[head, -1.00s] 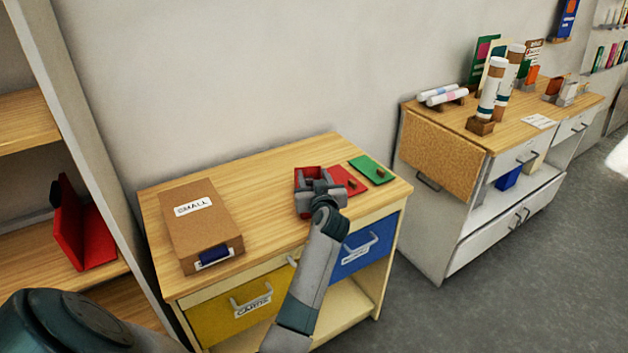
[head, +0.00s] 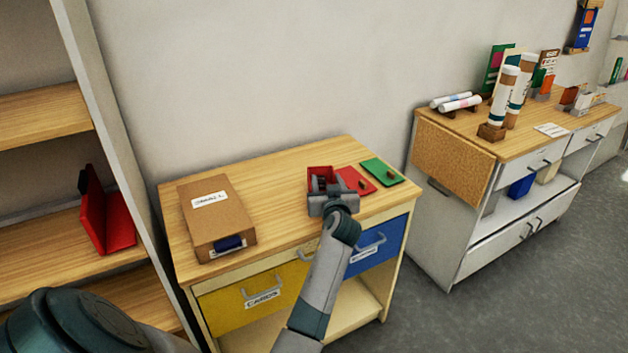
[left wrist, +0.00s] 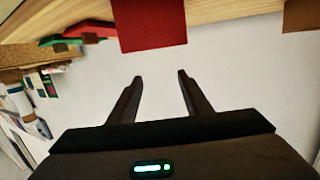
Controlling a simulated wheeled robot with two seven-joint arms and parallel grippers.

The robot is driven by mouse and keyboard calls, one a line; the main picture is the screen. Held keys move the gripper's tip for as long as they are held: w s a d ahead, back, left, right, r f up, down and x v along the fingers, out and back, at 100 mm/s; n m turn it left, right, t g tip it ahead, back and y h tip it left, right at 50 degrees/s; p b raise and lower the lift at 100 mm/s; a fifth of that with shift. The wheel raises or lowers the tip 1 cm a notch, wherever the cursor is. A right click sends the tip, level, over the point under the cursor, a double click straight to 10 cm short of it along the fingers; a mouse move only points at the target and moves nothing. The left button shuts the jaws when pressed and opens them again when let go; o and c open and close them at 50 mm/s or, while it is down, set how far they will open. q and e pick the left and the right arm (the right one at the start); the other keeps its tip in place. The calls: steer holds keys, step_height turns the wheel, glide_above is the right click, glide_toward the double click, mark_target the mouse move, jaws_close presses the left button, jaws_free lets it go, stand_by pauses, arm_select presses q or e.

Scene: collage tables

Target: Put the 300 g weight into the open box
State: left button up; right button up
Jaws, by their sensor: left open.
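A small open red box (head: 320,172) stands on the near wooden table, partly hidden behind my left gripper. Its red side (left wrist: 152,25) shows at the top of the left wrist view. My left gripper (head: 327,190) is at the box's near side in the head view. In the left wrist view the fingers (left wrist: 160,76) are apart with nothing between them, and the red box is beyond the tips. I cannot make out the 300 g weight in either view. My right gripper is not in view.
A flat red piece (head: 356,180) and a green piece (head: 382,172), each with a brown knob, lie right of the box. A brown box labelled SMALL (head: 215,220) lies left. Below are a yellow drawer (head: 250,300) and a blue drawer (head: 385,245). Bare wood (head: 275,200) lies between.

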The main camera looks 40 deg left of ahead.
arm_select(q)
steer(key=s+d+f+m+t+h, duration=0.25)
steer(key=d+f+m+h, duration=0.2)
steer(key=d, duration=0.35)
steer(key=s+d+f+m+t+h, duration=0.1)
steer(key=s+d+f+m+h, duration=0.2)
steer(key=d+f, duration=0.45)
steer(key=s+d+f+m+g+h, duration=0.15)
steer(key=s+f, duration=0.25)
steer(key=f, duration=0.5)
steer(key=s+d+f+g, duration=0.2)
steer(key=s+d+f, duration=0.15)
steer(key=f, duration=0.65)
steer(key=s+d+f+m+g+h, duration=0.1)
steer(key=s+d+f, duration=0.1)
steer(key=s+f, duration=0.5)
steer(key=s+d+f+m+g+h, duration=0.1)
steer(key=s+f+g, duration=0.3)
steer(key=s+f, duration=1.05)
steer(key=s+f+g, duration=0.3)
steer(key=s+f, duration=0.9)
steer(key=s, duration=0.5)
steer(key=s+f+g, duration=0.2)
steer(key=s+f, duration=0.1)
steer(key=s, duration=1.1)
steer(key=shift+s+a+g, duration=0.3)
steer(key=shift+s+a, duration=0.05)
steer(key=shift+a, duration=0.05)
